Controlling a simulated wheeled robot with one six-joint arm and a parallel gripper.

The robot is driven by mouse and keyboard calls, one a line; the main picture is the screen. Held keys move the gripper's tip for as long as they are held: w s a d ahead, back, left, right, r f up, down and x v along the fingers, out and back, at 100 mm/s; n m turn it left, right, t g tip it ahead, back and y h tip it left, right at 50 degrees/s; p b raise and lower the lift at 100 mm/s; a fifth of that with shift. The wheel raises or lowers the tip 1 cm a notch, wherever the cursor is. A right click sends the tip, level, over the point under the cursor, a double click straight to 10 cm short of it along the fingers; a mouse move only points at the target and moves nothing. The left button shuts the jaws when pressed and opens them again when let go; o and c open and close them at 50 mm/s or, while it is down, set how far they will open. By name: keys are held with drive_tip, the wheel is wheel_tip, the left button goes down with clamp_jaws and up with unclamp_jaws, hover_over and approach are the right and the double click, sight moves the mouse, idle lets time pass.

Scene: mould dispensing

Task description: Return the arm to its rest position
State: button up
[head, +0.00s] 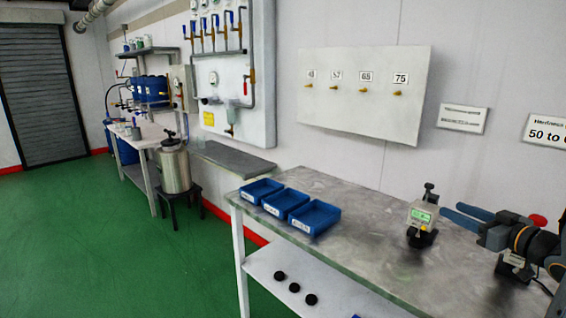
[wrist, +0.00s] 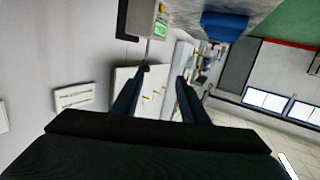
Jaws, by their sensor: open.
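My gripper (head: 452,210) is at the right of the head view, over the metal table (head: 375,225), pointing left. Its two blue fingers are apart with nothing between them. In the wrist view the fingers of my gripper (wrist: 162,78) also stand apart and empty, and the picture is turned over. A small grey device with a green display (head: 422,217) stands on the table just left of the fingertips. The device also shows at the top of the wrist view (wrist: 150,22). I cannot tell the exact gap between device and fingers.
Blue trays (head: 313,217) stand in a row on the table's left part. Several black pucks (head: 294,287) lie on the lower shelf. A white wall panel with numbered pegs (head: 365,95) hangs behind. The table between trays and device is clear.

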drive_tip(key=w+a+f+m+g+h, duration=0.1)
drive_tip(key=w+a+f+g+h, duration=0.15)
drive_tip(key=a, duration=0.35)
drive_tip(key=w+a+f+m+g+h, duration=0.1)
drive_tip(key=a+f+g+h, duration=0.15)
drive_tip(key=a, duration=0.25)
drive_tip(key=s+a+f+g, duration=0.1)
drive_tip(key=s+a+g, duration=0.4)
drive_tip(key=s+a, duration=0.5)
drive_tip(key=s+a+f+m+g+y, duration=0.1)
drive_tip(key=s+a+g, duration=0.3)
drive_tip(key=s+a, duration=0.6)
drive_tip(key=shift+a+f+g, duration=0.4)
drive_tip(key=shift+a+f, duration=0.15)
drive_tip(key=shift+f, duration=0.25)
